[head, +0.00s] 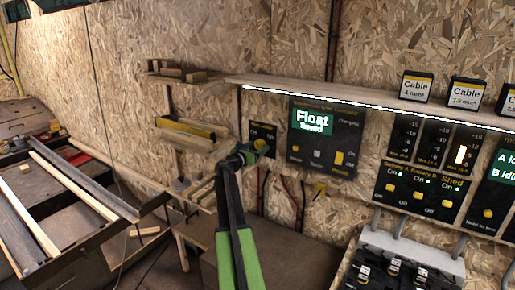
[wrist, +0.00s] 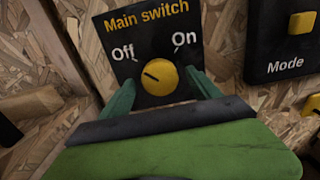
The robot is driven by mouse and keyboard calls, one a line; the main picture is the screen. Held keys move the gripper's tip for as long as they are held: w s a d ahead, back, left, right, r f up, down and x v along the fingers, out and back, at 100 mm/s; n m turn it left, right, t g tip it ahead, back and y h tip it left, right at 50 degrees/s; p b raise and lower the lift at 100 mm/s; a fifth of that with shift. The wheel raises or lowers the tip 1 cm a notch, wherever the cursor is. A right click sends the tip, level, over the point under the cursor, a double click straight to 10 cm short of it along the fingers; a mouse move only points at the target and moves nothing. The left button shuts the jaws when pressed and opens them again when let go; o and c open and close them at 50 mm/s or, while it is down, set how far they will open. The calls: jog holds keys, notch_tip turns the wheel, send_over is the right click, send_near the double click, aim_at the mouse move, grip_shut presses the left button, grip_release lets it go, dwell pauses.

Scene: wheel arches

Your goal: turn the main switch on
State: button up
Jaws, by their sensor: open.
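The main switch is a black panel (wrist: 118,42) with a round yellow knob (wrist: 160,76), on the chipboard wall. Its labels read "Off" at upper left and "On" at upper right. The dark mark on the knob points up and left, towards the "Off" side. My gripper (wrist: 161,84) is open, with one green finger on each side of the knob. I cannot tell whether the fingers touch it. In the head view my gripper (head: 246,154) reaches the switch panel (head: 257,129) from the lower left and partly hides it.
Right of the switch is a black panel (head: 335,150) with a screen reading "Float" and several small controls. More black switch panels (head: 418,189) are further right. A lit shelf (head: 380,108) runs above. Small wooden shelves (head: 178,128) are close on the left. A workbench (head: 50,225) stands further left.

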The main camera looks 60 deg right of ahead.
jog(key=shift+d, duration=0.5)
jog(key=c, duration=1.4)
jog(key=shift+o, duration=0.2)
